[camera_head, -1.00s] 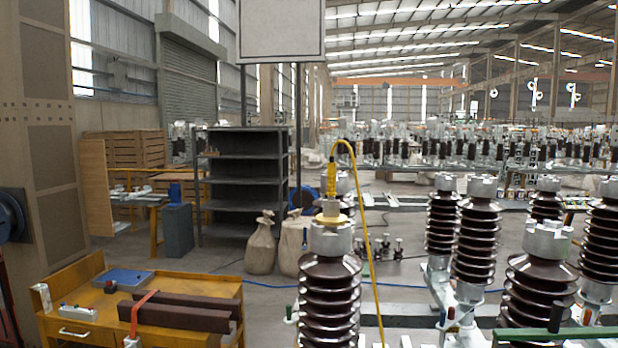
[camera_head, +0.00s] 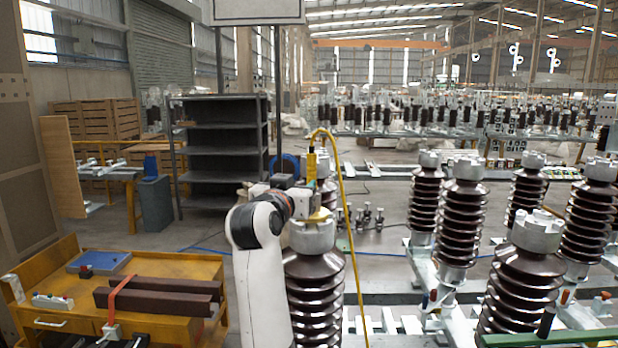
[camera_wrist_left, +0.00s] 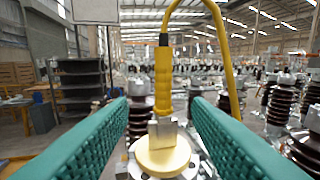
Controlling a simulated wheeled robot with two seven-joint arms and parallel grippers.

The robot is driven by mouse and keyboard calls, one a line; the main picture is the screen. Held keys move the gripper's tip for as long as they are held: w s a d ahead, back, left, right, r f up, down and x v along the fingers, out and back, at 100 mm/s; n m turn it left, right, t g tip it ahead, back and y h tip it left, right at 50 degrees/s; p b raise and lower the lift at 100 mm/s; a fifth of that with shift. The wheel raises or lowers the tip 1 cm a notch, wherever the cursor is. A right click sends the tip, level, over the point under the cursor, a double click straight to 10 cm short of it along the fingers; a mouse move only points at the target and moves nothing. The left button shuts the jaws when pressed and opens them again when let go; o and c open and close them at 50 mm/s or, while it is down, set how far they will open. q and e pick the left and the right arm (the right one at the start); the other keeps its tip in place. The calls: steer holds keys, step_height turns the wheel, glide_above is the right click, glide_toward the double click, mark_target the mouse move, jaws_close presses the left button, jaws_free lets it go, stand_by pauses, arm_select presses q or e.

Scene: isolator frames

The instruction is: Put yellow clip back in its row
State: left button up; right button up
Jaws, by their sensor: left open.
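The yellow clip (camera_head: 311,165) stands upright on top of a brown ribbed insulator (camera_head: 318,270), with a yellow cable looping from its upper end. In the left wrist view the clip (camera_wrist_left: 163,80) has a metal block and a round yellow disc (camera_wrist_left: 162,158) below it. My left gripper (camera_wrist_left: 159,106) is open, with one teal finger on each side of the clip and visible gaps to it. In the head view my left gripper (camera_head: 309,187) is at the insulator's top, partly hidden by my arm. My right gripper is not in view.
Small coloured handles (camera_head: 428,299) stand on the frame between the insulators; another group shows at the right (camera_head: 600,303). More ribbed insulators (camera_head: 463,215) fill the right side. A yellow cart (camera_head: 200,268) with dark beams stands at the left. A grey shelf (camera_head: 223,153) is behind.

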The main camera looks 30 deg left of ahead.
mark_target(310, 177)
arm_select(q)
steer(key=p+x, duration=0.1)
steer(key=x, duration=0.3)
steer(key=shift+d+r, duration=0.1)
steer(key=shift+d, duration=0.05)
steer(key=p+x, duration=0.4)
steer(key=shift+w, duration=0.35)
steer(key=shift+w+f, duration=0.25)
steer(key=shift+c, duration=0.3)
jaws_close()
steer(key=shift+r, duration=0.1)
